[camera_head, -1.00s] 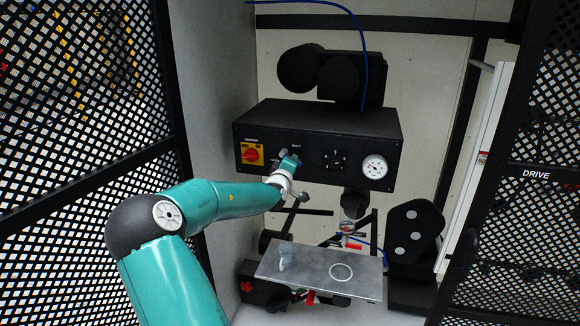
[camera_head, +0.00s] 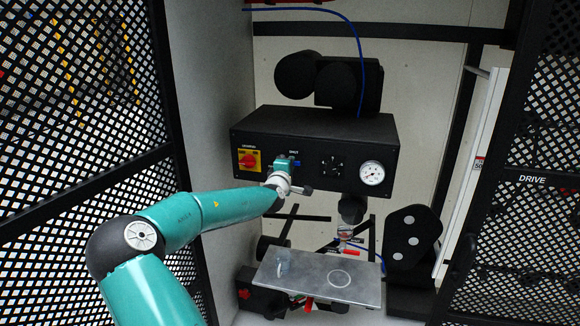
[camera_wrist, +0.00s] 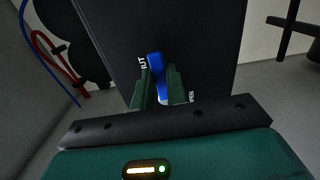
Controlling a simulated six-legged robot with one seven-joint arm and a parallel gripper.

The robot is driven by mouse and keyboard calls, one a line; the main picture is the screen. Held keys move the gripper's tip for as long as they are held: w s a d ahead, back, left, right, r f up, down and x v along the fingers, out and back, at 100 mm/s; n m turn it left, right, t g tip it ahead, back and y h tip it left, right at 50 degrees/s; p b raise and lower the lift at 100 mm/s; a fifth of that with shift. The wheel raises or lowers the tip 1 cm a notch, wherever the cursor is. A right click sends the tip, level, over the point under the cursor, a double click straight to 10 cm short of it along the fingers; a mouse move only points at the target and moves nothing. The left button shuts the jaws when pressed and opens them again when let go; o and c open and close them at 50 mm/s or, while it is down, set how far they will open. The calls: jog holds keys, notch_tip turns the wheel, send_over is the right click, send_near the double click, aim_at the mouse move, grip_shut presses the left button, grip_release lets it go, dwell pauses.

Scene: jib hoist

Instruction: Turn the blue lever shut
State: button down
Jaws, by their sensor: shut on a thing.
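The blue lever (camera_wrist: 156,68) is on the front of a black control box (camera_head: 222,150). In the wrist view it stands between my gripper's two fingers (camera_wrist: 159,88), and the fingers close on it from both sides. Its upper end lies beside the partly hidden SHUT label (camera_wrist: 142,62); the OPEN label (camera_wrist: 191,97) is to the lower right. In the head view my gripper (camera_head: 286,164) is at the box front just under the SHUT label (camera_head: 294,153) and hides most of the lever. Whether the lever is at its end stop cannot be told.
A red and yellow rotary switch (camera_head: 248,160) is just left of my gripper. A dial (camera_head: 334,166) and a white gauge (camera_head: 372,173) are to its right. A metal plate (camera_head: 318,275) lies below. Mesh panels (camera_head: 75,120) stand on both sides.

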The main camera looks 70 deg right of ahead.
jog(key=shift+r, duration=0.1)
jog(key=c, duration=1.4)
grip_release()
jog(key=s+a, duration=0.2)
jog(key=a, duration=1.1)
jog(key=shift+a, duration=0.3)
